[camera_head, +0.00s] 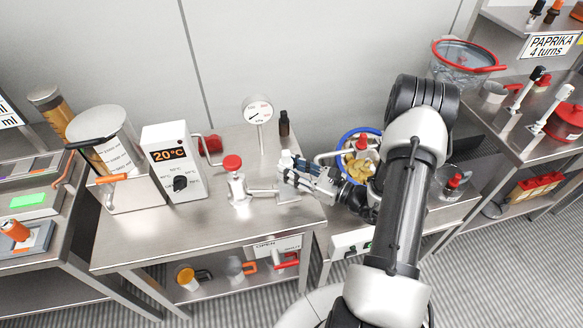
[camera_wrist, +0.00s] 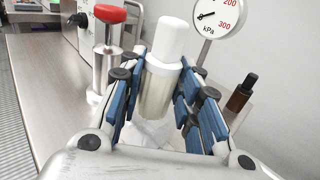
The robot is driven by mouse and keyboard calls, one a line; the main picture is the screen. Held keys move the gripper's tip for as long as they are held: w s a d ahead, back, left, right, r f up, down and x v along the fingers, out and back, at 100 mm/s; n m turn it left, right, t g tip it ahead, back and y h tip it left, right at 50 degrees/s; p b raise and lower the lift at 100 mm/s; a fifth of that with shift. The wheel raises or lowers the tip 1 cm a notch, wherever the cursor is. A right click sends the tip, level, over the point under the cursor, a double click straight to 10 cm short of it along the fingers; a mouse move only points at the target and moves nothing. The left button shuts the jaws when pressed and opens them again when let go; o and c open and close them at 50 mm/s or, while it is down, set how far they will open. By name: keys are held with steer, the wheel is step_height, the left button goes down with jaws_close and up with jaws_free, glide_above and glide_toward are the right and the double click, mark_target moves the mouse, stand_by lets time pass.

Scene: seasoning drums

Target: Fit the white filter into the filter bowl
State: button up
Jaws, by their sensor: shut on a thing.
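My gripper (camera_head: 290,172) is above the right part of the middle steel bench, beside the pipe from the red-topped valve. In the wrist view, my gripper (camera_wrist: 163,95) has its blue-padded fingers on both sides of an upright cylinder with a white top and a cream body, which I take for the white filter (camera_wrist: 168,42). Its white top also shows in the head view (camera_head: 286,156). A pale, see-through shape lies below it between the fingers. I cannot tell whether that is the filter bowl or whether they touch.
The red-topped valve (camera_head: 236,180) stands left of my gripper. A pressure gauge (camera_head: 258,111) and a small dark bottle (camera_head: 284,123) stand behind it. A blue-rimmed bowl (camera_head: 350,141) is to the right. The bench's front left is clear.

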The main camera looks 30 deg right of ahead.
steer(key=shift+f+b, duration=1.2)
steer(key=shift+f, duration=0.45)
steer(key=o, duration=1.1)
steer(key=shift+f, duration=0.1)
steer(key=shift+o, duration=0.2)
steer(key=shift+a, duration=0.1)
steer(key=shift+s, duration=0.15)
steer(key=v, duration=1.2)
steer(key=shift+r, duration=0.3)
